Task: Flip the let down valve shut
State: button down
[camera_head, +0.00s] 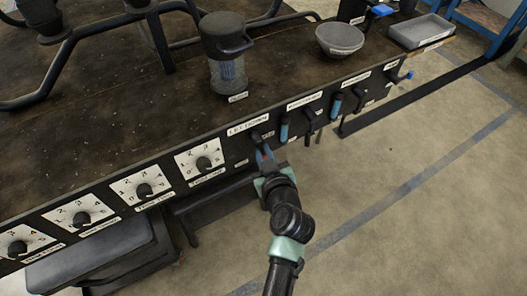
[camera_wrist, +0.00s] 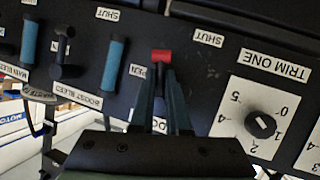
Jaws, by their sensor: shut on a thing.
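The let down valve (camera_head: 257,137) is on the dark front panel, just under its LET DOWN label (camera_head: 248,125). My gripper (camera_head: 264,158) is at this valve, reaching up to it from below. In the wrist view my gripper (camera_wrist: 165,72) has its two fingers close together, shut on the valve's handle. A small red piece (camera_wrist: 161,55) shows at the fingertips. The fingers hide most of the handle, so its exact angle is hard to tell. A SHUT label (camera_wrist: 207,38) is on the panel nearby.
A blue-gripped handle (camera_head: 284,130) and a dark handle (camera_head: 310,116) sit close to the right on the panel. Numbered dials (camera_head: 203,163) line the panel to the left. A bottle (camera_head: 228,72) and bowl (camera_head: 340,38) stand on the tabletop. The floor at right is clear.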

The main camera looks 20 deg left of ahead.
jog(key=shift+s+a+r+m+g+p, duration=0.1)
jog(key=shift+s+r+m+g+p, duration=0.05)
jog(key=shift+m+g+p, duration=0.3)
jog(key=shift+s+a+m+y, duration=0.1)
jog(key=shift+m+y, duration=0.2)
jog(key=shift+m, duration=0.05)
jog(key=c, duration=0.9)
grip_release()
jog(key=p+v, duration=0.3)
jog(key=v, duration=1)
jog(key=shift+p, duration=0.35)
